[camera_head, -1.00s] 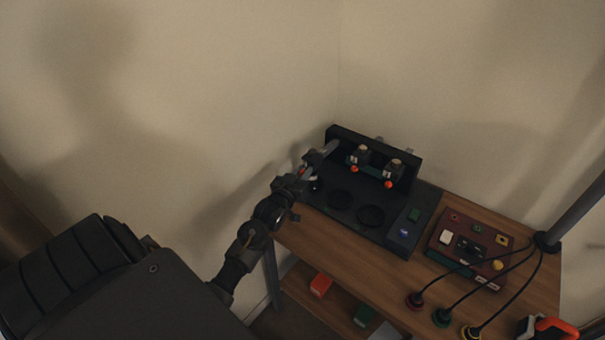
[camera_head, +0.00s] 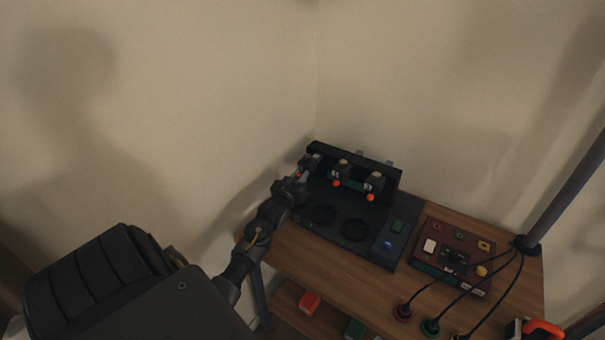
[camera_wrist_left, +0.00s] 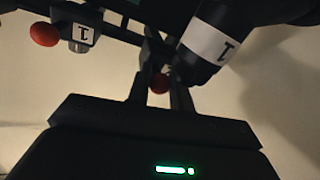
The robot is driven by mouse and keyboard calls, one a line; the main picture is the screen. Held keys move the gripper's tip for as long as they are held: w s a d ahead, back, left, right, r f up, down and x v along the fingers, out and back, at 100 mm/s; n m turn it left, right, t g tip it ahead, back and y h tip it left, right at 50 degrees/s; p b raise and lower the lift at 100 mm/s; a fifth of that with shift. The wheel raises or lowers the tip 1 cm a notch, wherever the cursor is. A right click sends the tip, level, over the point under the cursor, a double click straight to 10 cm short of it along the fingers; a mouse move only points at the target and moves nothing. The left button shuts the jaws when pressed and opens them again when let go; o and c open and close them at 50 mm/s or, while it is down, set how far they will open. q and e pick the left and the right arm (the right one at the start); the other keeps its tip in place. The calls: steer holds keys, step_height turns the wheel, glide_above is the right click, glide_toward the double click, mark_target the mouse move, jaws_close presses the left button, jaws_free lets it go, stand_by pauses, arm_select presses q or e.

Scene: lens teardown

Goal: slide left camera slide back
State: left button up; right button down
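The black fixture (camera_head: 345,228) stands on the wooden bench, with a raised rail (camera_head: 372,163) along its back. Two dark camera slides with orange knobs show on it: the left one (camera_head: 341,170) and one to its right (camera_head: 374,182). My left gripper (camera_head: 311,162) is at the rail's left end. In the left wrist view its two fingers (camera_wrist_left: 160,62) are apart, with a red knob (camera_wrist_left: 159,84) seen between them; contact cannot be told. A dark cylinder with a white label (camera_wrist_left: 211,43) is close beside the fingers, and a labelled block (camera_wrist_left: 82,38) is farther left. My right gripper is not in view.
A dark red panel (camera_head: 452,257) with buttons and cables is right of the fixture. An orange-and-black item (camera_head: 542,327) is at the front right corner. Walls stand close behind and left. A red block (camera_head: 309,303) is on the lower shelf.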

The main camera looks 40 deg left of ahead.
arm_select(q)
steer(key=o, duration=0.4)
steer(key=shift+c, duration=0.2)
steer(key=b+v, duration=0.1)
steer(key=v, duration=0.9)
steer(key=shift+s, duration=0.35)
steer(key=shift+d+f, duration=0.1)
